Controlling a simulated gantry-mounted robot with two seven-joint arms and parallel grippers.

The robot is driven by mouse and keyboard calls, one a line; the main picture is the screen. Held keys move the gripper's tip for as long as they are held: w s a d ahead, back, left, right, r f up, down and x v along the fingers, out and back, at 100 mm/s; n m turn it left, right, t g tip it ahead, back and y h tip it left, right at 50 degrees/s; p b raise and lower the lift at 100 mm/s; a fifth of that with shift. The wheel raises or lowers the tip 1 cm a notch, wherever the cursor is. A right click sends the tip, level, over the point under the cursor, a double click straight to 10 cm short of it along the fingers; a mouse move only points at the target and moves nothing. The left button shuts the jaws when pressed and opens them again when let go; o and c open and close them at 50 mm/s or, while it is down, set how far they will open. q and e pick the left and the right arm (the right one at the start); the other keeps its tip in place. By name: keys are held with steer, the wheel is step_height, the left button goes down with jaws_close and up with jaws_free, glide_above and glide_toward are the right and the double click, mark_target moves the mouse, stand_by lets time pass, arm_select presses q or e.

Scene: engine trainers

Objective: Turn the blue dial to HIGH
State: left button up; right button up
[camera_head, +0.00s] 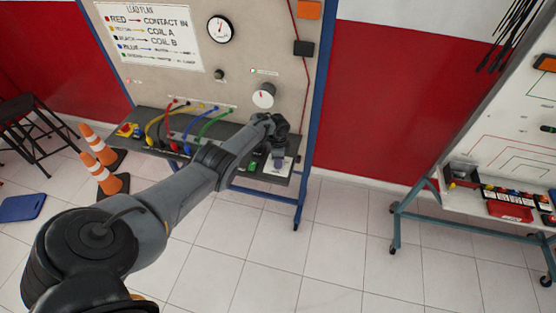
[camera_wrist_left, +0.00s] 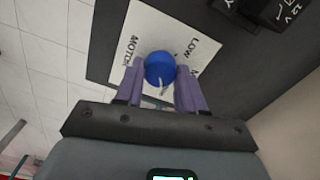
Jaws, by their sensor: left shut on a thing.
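The blue dial (camera_wrist_left: 159,69) sits on a white plate (camera_wrist_left: 190,24) in the left wrist view. The plate carries the words LOW and MOTCH or similar; no HIGH label is readable. My left gripper (camera_wrist_left: 160,82) has its two purple fingers on either side of the dial, shut on it. A pale pointer mark shows on the dial's near side, between the fingers. In the head view my left gripper (camera_head: 278,150) is over the right end of the trainer's shelf, and it hides the dial. The white plate (camera_head: 285,165) partly shows beneath it. My right gripper is not in view.
The trainer panel (camera_head: 165,80) rises behind the shelf, with a gauge (camera_head: 220,29) and a white knob (camera_head: 263,95). Coloured leads (camera_head: 185,125) loop left of my forearm. Orange cones (camera_head: 105,165) stand at left. A second trainer stand (camera_head: 470,190) is at right, with open floor between.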

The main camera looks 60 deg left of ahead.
arm_select(q)
steer(key=o, duration=1)
steer(key=shift+o, duration=0.2)
steer(key=shift+r+p, duration=0.4)
steer(key=shift+r, duration=0.2)
step_height(320, 180, up, 10)
steer(key=p, duration=0.4)
steer(key=shift+f, duration=0.2)
steer(key=shift+f, duration=0.1)
